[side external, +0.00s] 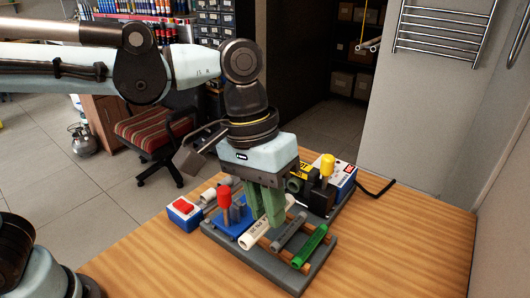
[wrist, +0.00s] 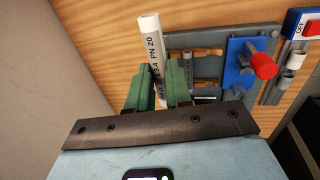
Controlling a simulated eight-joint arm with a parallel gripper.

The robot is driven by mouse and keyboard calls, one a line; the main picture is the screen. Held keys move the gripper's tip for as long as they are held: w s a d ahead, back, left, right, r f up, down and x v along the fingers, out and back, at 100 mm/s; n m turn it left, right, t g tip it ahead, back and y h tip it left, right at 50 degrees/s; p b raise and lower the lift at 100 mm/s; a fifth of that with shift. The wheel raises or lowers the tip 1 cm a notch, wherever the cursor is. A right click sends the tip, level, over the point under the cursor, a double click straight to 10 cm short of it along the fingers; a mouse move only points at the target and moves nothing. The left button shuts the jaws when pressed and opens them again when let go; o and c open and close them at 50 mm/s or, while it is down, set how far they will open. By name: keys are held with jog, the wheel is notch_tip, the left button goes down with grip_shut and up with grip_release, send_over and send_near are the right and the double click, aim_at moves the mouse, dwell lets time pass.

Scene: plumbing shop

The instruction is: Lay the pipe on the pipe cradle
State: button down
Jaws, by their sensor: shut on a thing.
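My gripper (side external: 268,216) points down and its green fingers are closed on the sides of a white pipe (side external: 254,235). In the wrist view the pipe (wrist: 152,45) shows printed lettering and sticks out past the fingers (wrist: 159,92). In the side view it appears over the pipe cradle (side external: 291,280), a grey base with wooden rails. A grey pipe (side external: 289,231) and a green pipe (side external: 310,246) lie across the rails to its right. I cannot tell whether the white pipe touches the rails. Part of the cradle is hidden behind the fingers.
A blue fixture with a red handle (side external: 225,205) stands close left of my fingers. Behind are a dark tool with a yellow knob (side external: 326,170) and a white box (side external: 343,180). A blue-and-white box with a red top (side external: 184,211) is at left. The wooden bench (side external: 400,250) is clear at right.

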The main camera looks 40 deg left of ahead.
jog(key=shift+d+v, duration=0.25)
jog(key=shift+v, duration=0.85)
jog(key=w+a+y, duration=0.1)
jog(key=w+a, duration=0.4)
jog(key=w, duration=0.1)
send_over(243, 196)
jog(key=d, duration=0.3)
jog(key=shift+y, duration=0.7)
jog(key=shift+s+d+f, duration=0.1)
jog(key=shift+s+f, duration=0.05)
jog(key=shift+f, duration=2.95)
jog(key=shift+s+d+f, duration=0.1)
jog(key=shift+f, duration=3.05)
jog(key=c, duration=1)
grip_release()
jog(key=shift+o, duration=0.2)
